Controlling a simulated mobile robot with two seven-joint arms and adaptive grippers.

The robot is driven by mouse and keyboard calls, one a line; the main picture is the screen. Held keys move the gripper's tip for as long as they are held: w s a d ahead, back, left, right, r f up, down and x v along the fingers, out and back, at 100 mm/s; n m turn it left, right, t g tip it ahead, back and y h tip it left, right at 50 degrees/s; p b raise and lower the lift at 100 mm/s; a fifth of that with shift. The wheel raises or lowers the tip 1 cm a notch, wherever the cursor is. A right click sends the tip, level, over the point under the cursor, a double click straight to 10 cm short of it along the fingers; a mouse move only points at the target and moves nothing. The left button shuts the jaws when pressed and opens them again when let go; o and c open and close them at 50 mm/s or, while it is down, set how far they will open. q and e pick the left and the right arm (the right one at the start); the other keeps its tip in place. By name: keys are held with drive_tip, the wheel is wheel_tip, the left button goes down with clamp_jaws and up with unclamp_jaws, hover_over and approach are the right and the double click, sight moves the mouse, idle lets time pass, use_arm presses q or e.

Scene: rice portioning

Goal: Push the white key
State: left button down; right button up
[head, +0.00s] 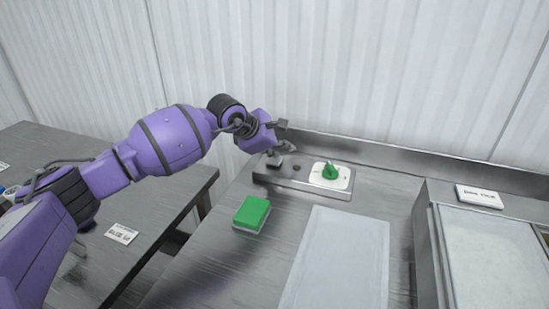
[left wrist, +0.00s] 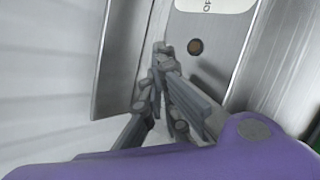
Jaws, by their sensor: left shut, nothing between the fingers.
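My left gripper (head: 274,160) is shut and empty, its fingers pointing down at the left end of a grey metal control panel (head: 311,187). In the left wrist view its closed fingertips (left wrist: 162,48) are over the panel (left wrist: 180,27), beside a small round brown spot (left wrist: 195,46). I cannot make out the white key in either view; the fingers cover that end of the panel. Whether the fingertips touch anything is unclear. My right gripper is out of view.
A white plate with a green knob (head: 330,171) is on the panel's right part. A green-topped box (head: 252,213) and a pale sheet (head: 340,260) lie on the metal table. A label block (head: 479,196) stands on the unit at right. A wall is close behind.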

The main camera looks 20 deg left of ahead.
sight(280, 160)
use_arm(q)
drive_tip(key=shift+f, duration=0.45)
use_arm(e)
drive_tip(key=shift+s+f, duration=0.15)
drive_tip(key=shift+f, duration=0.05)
use_arm(q)
drive_tip(key=shift+r, duration=0.1)
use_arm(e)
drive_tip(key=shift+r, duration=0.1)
use_arm(q)
drive_tip(key=shift+r, duration=0.3)
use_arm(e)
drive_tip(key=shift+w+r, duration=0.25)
use_arm(q)
drive_tip(key=shift+r, duration=0.1)
wheel_tip(280, 160, up, 6)
drive_tip(key=p, duration=0.2)
drive_tip(key=shift+p, duration=0.3)
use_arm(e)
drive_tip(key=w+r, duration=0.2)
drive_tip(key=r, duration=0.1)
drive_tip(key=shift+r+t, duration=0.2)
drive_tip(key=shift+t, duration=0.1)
use_arm(q)
drive_tip(key=shift+s, duration=0.1)
